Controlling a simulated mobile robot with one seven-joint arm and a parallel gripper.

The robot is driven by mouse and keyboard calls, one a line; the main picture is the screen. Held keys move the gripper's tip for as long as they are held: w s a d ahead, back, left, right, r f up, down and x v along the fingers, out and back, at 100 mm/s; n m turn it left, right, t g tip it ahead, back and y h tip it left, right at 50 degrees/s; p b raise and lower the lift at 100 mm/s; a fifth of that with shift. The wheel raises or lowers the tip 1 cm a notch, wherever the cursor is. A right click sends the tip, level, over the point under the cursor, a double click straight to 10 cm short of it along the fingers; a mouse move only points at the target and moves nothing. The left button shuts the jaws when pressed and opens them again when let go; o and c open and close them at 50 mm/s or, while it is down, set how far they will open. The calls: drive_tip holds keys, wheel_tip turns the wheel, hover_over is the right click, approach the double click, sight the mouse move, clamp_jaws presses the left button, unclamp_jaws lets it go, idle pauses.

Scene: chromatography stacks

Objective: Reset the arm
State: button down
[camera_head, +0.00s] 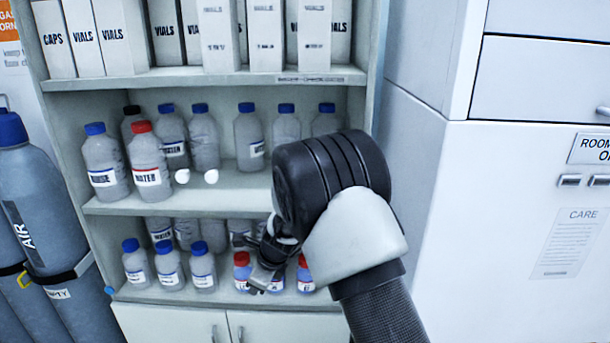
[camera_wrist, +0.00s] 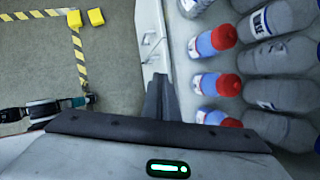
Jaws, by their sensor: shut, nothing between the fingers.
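My gripper (camera_head: 258,282) is in front of the lower bottle shelf, below the black and white wrist of my arm. In the wrist view my gripper (camera_wrist: 159,82) shows its dark fingers together, with nothing between them. Red-capped bottles (camera_head: 241,272) stand on the lower shelf just behind it, partly hidden by my arm. In the wrist view, which looks sideways, the red-capped bottles (camera_wrist: 218,84) are right of the fingers. The fingers appear apart from the bottles.
Blue-capped bottles (camera_head: 203,265) fill the lower shelf (camera_head: 150,293); more bottles, including a red-capped WATER bottle (camera_head: 147,160), stand above. Box files (camera_head: 123,38) line the top shelf. Gas cylinders (camera_head: 45,200) stand left, a white cabinet (camera_head: 500,220) right. The floor (camera_wrist: 110,60) has striped tape.

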drive_tip(key=s+d+r+n, duration=0.4)
drive_tip(key=d+r, duration=0.1)
drive_tip(key=r, duration=0.3)
drive_tip(key=s+d+r+n+t, duration=0.1)
drive_tip(key=s+d+r+n, duration=0.25)
drive_tip(key=r, duration=0.35)
drive_tip(key=s+d+r+n, duration=0.3)
drive_tip(key=s+d+r, duration=0.15)
drive_tip(key=r, duration=0.35)
drive_tip(key=s+d+r+n+h, duration=0.2)
drive_tip(key=s+d+n, duration=0.3)
drive_tip(key=s+d, duration=0.2)
drive_tip(key=s+d+r+n+t+h, duration=0.1)
drive_tip(key=s+d+n, duration=0.4)
drive_tip(key=s, duration=0.7)
drive_tip(key=d+r+h, duration=0.1)
drive_tip(key=d, duration=0.1)
drive_tip(key=shift+d, duration=0.35)
drive_tip(key=shift+w+r+n, duration=0.1)
drive_tip(key=shift+r+n, duration=0.05)
drive_tip(key=shift+n, duration=0.1)
